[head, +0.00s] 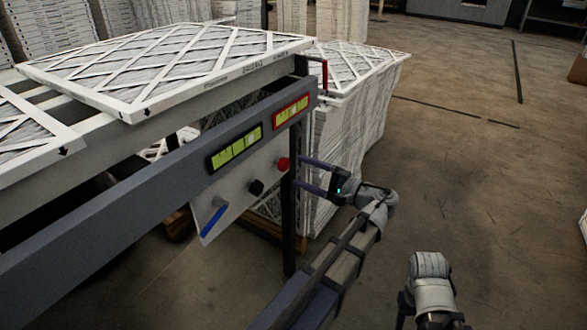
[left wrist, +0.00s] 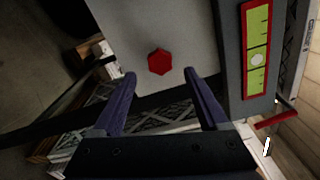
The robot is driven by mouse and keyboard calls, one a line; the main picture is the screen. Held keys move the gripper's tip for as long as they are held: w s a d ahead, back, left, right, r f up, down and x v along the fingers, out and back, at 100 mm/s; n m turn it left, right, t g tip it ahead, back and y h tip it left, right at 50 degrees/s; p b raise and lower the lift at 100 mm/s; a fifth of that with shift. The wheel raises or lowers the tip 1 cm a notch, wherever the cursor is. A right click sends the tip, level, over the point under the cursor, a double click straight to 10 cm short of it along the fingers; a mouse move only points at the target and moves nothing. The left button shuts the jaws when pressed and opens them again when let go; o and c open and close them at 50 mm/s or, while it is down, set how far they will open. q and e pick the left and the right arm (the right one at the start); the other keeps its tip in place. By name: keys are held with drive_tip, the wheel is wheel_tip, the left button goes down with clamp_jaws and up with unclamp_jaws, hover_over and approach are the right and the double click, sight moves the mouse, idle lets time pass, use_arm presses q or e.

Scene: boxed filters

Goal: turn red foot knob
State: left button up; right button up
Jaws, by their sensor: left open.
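The red knob (head: 283,164) sits on a light panel (head: 230,197) below the conveyor's side rail. In the left wrist view the red knob (left wrist: 161,62) is a small six-sided shape on the pale plate, ahead of the fingertips and between their lines. My left gripper (head: 299,175) is open and empty, its two fingers pointing at the panel just right of the knob. In the left wrist view the gripper (left wrist: 160,75) has its fingers apart, with no visible contact on the knob. My right arm shows at the lower right, but its fingers are not clearly visible.
A black knob (head: 256,187) and a blue lever (head: 213,221) share the panel. Red-framed (head: 291,110) and black-framed (head: 234,148) gauges are on the rail above. A dark post (head: 289,225) stands below the red knob. Stacked filters (head: 350,110) stand behind; the floor at right is clear.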

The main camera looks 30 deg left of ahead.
use_arm(q)
drive_tip(key=shift+s+d, duration=0.1)
drive_tip(key=shift+d, duration=1.15)
drive_tip(key=s+d+f+h, duration=0.4)
drive_tip(key=f+h, duration=0.1)
drive_tip(key=f, duration=0.3)
drive_tip(key=s+d+f+h, duration=0.4)
drive_tip(key=d+f+h, duration=0.1)
drive_tip(key=f, duration=0.3)
drive_tip(key=s+d+f+g+h, duration=0.1)
drive_tip(key=s+d+f+h, duration=0.25)
drive_tip(key=d, duration=0.25)
drive_tip(key=s+d+f+g+h, duration=0.1)
drive_tip(key=s+d+f+h, duration=0.1)
drive_tip(key=s+d+h, duration=0.3)
wheel_tip(320, 180, up, 38)
drive_tip(key=d+y+p, duration=0.1)
drive_tip(key=d+p, duration=0.1)
drive_tip(key=p, duration=3.6)
drive_tip(key=shift+w+d+y, duration=0.15)
drive_tip(key=shift+w+y, duration=0.05)
drive_tip(key=shift+y, duration=0.15)
drive_tip(key=shift+f, duration=0.15)
